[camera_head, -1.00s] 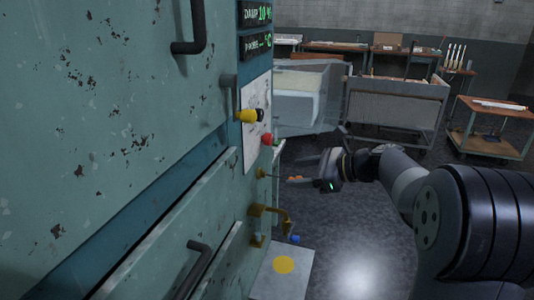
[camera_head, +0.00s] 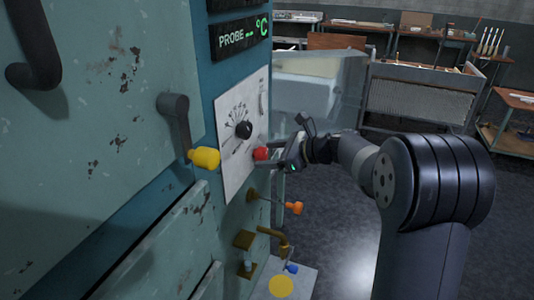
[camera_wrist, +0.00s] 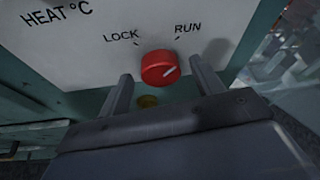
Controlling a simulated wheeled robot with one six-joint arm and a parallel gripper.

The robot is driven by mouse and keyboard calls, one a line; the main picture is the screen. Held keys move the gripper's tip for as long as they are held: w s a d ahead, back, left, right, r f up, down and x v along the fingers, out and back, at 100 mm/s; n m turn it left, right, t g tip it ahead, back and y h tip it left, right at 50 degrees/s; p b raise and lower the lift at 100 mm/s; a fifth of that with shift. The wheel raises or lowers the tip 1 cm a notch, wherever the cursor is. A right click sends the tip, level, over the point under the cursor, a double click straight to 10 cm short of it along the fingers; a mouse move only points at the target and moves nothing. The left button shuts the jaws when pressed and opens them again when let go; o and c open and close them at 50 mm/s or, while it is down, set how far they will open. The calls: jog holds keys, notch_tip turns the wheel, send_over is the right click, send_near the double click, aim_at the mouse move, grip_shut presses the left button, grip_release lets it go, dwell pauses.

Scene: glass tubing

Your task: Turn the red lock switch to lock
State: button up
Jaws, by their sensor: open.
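The red lock switch (camera_head: 261,154) is a round knob on the white panel of the teal cabinet. In the wrist view the red lock switch (camera_wrist: 160,68) sits below the printed words LOCK, to its upper left, and RUN, to its upper right. Its white mark slants toward the upper right, on the RUN side. My gripper (camera_head: 268,155) is at the panel in the head view. In the wrist view its two fingers (camera_wrist: 159,80) are open, one on each side of the knob, with visible space beside it. Whether a finger touches the knob cannot be told.
A black dial (camera_head: 243,130) is above the switch. A yellow-ended handle (camera_head: 204,157) sticks out to the left. An orange knob (camera_head: 294,208), a brass pipe (camera_head: 272,236) and a blue knob (camera_head: 291,268) are below.

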jog(key=shift+w+a+f, duration=0.25)
jog(key=shift+a, duration=0.2)
jog(key=c, duration=1)
